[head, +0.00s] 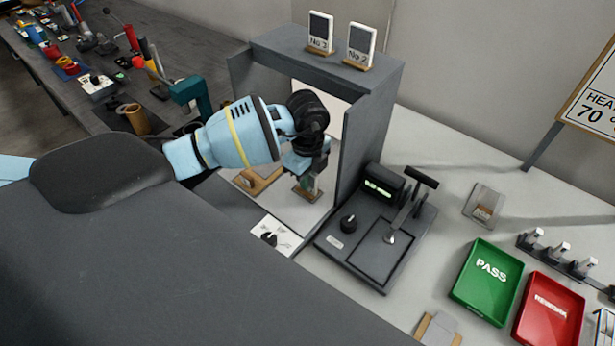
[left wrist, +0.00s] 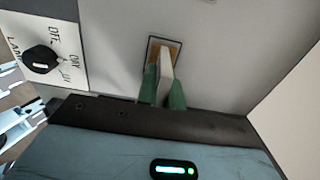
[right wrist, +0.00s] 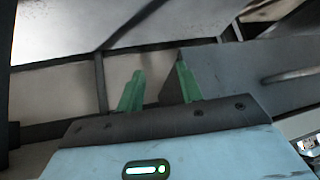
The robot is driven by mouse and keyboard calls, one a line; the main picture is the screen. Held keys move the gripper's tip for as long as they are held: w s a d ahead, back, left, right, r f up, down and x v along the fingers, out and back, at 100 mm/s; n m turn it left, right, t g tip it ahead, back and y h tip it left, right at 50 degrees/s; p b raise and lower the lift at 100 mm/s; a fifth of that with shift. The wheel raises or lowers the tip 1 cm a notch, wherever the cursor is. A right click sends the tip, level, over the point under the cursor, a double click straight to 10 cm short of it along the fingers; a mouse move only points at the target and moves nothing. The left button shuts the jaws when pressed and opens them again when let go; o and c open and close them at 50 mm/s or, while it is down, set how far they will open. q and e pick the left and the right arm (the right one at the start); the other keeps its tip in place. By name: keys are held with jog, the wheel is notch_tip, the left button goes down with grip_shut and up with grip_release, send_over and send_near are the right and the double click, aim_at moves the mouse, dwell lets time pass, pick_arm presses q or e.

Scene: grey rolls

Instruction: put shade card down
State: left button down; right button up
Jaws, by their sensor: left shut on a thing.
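My left gripper (head: 309,182) is inside the grey viewing booth (head: 365,135). Its green fingers are shut on the shade card (left wrist: 166,66), a pale card seen nearly edge-on in the left wrist view. A tan base shows at the card's foot, within a dark outline (left wrist: 151,47) on the booth floor. The card looks upright; whether its base touches the floor is hard to tell. In the head view the gripper hides most of the card. My right gripper (right wrist: 158,88) shows only in the right wrist view, its fingers apart with nothing between them.
Another wooden stand (head: 258,181) is on the booth floor to the left. Two numbered cards (head: 340,42) stand on the booth's top. A switch plate (head: 275,236) lies in front. A grey device (head: 378,230), a green tray (head: 487,282) and a red tray (head: 549,309) are to the right.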

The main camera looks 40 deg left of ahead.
pick_arm(q)
jog(key=shift+f, duration=0.1)
jog(key=c, duration=2)
grip_release()
jog(key=o, duration=0.5)
jog(key=shift+c, duration=0.2)
notch_tip(320, 180, up, 12)
jog(key=shift+r+p, duration=0.15)
jog(key=shift+p, duration=0.3)
